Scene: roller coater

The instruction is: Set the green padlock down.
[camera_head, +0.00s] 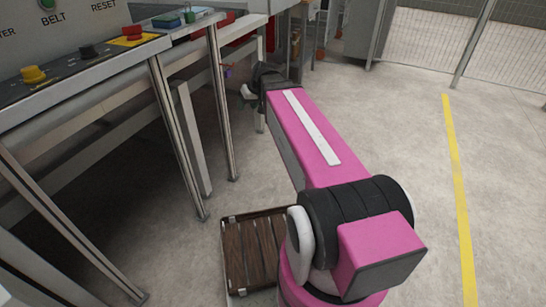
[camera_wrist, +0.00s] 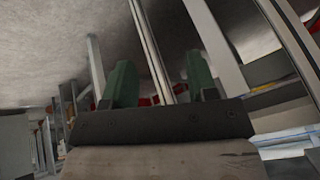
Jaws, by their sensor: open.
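My gripper (camera_wrist: 160,78) shows in the wrist view as two green fingers standing apart, with nothing seen between them. In the head view, my arm reaches away from me, and its far end is beside the table's legs, with the gripper itself not clear. Small green things (camera_head: 167,20) lie on top of the table at the upper left, behind the control panel. One may be the green padlock, but they are too small to tell. No padlock is clear in the wrist view.
The control panel (camera_head: 75,70) with yellow, black and red buttons stands at the left on metal legs. A wooden slatted platform (camera_head: 250,250) is on the floor near me. Open floor with a yellow line (camera_head: 456,180) lies to the right, with mesh fencing behind.

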